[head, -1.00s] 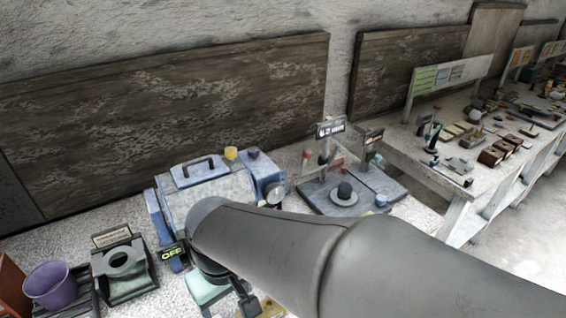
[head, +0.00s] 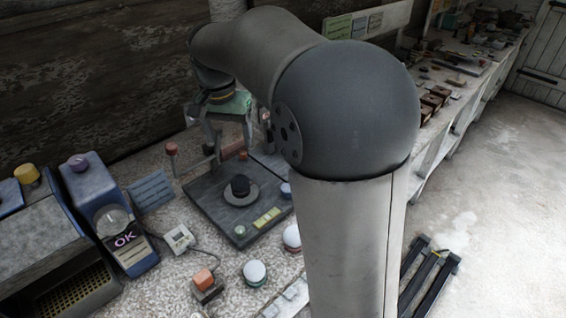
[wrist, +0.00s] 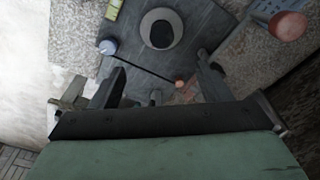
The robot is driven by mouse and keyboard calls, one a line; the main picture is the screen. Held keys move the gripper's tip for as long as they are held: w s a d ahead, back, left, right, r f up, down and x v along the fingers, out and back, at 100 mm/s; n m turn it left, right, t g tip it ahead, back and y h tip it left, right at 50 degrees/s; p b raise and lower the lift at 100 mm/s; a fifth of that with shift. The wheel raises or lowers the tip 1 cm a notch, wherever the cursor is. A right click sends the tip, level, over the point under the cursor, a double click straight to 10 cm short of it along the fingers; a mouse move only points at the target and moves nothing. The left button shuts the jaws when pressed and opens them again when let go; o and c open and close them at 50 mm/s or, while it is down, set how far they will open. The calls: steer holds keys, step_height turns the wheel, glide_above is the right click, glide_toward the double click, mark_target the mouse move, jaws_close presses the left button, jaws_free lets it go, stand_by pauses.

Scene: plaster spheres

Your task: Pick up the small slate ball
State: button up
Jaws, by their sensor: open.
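My gripper (head: 231,146) hangs over the back part of a dark slate-coloured board, fingers apart. In the wrist view its two fingers (wrist: 160,66) are spread, with nothing visibly held. A dark, rounded piece (head: 240,185) sits on a pale grey disc on the board, in front of my gripper; in the wrist view the piece (wrist: 161,34) lies beyond the fingertips. A small dark rounded thing (wrist: 155,97) shows between the fingers, near the palm. I cannot tell which of these, if either, is the small slate ball.
White-topped round pieces (head: 254,272) lie in front. My arm hides the board's right side.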

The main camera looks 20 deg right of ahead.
steer(key=p, duration=0.1)
glide_toward(239, 177)
step_height(239, 177, down, 5)
steer(key=shift+s+f, duration=0.1)
steer(key=shift+w+d+f+p, duration=0.1)
steer(key=shift+w+f+p, duration=0.1)
steer(key=shift+f, duration=0.65)
steer(key=shift+w+d+f+p, duration=0.1)
steer(key=shift+w+f+p, duration=0.1)
steer(key=shift+f, duration=0.7)
steer(key=shift+w+d+f+p, duration=0.1)
steer(key=shift+w+f+p, duration=0.05)
steer(key=shift+f, duration=0.7)
steer(key=shift+c, duration=0.3)
steer(key=c, duration=1)
steer(key=shift+c, duration=0.5)
steer(key=shift+r, duration=0.1)
